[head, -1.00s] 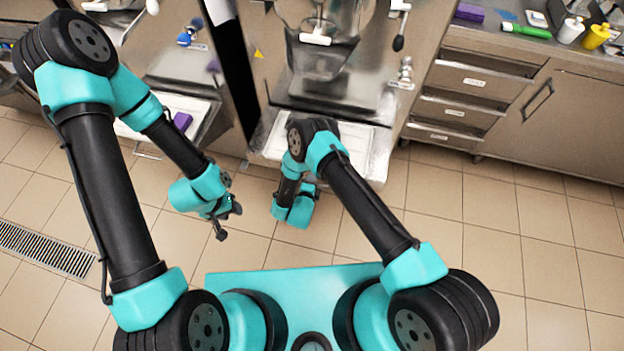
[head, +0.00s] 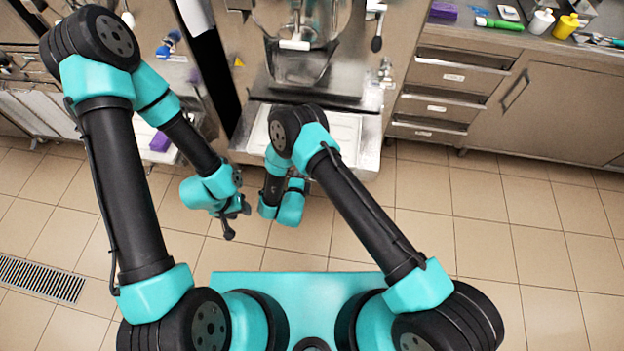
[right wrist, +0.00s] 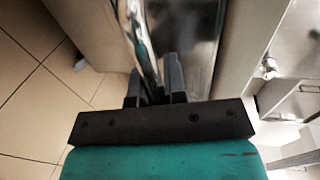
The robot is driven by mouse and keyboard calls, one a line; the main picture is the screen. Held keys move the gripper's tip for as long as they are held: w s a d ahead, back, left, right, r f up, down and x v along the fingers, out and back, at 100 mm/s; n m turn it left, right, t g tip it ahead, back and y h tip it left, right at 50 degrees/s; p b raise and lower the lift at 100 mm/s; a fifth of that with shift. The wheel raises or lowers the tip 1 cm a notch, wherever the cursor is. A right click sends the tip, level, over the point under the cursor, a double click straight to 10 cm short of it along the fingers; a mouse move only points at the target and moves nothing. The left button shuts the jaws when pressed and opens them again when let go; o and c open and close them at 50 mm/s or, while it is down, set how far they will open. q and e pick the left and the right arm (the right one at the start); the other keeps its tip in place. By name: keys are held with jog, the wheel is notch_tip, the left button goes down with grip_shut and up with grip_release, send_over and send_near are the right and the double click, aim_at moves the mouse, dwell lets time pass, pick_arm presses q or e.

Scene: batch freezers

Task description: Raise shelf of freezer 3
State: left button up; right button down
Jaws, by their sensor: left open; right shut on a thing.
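The middle freezer (head: 330,95) stands ahead of me; I can read no number on it. Its metal shelf (head: 372,140), with a pale tray surface, juts out at the front, partly covered by my right arm. In the right wrist view my right gripper (right wrist: 152,88) is shut on a shiny metal edge, which looks like the shelf's front rim (right wrist: 143,45). In the head view my right wrist hides its fingers. My left gripper (head: 237,220) is open and empty, hanging over the floor left of the shelf.
A purple block (head: 160,142) lies on the neighbouring freezer's shelf at left. A counter with drawers (head: 452,78), bottles and a green marker (head: 499,23) stands at right. A floor drain (head: 40,279) lies at left. The tiled floor at right is clear.

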notch_tip(320, 180, up, 4)
jog(key=shift+r, duration=0.2)
jog(key=c, duration=1.2)
grip_release()
jog(key=shift+o, duration=0.2)
jog(key=shift+f, duration=0.15)
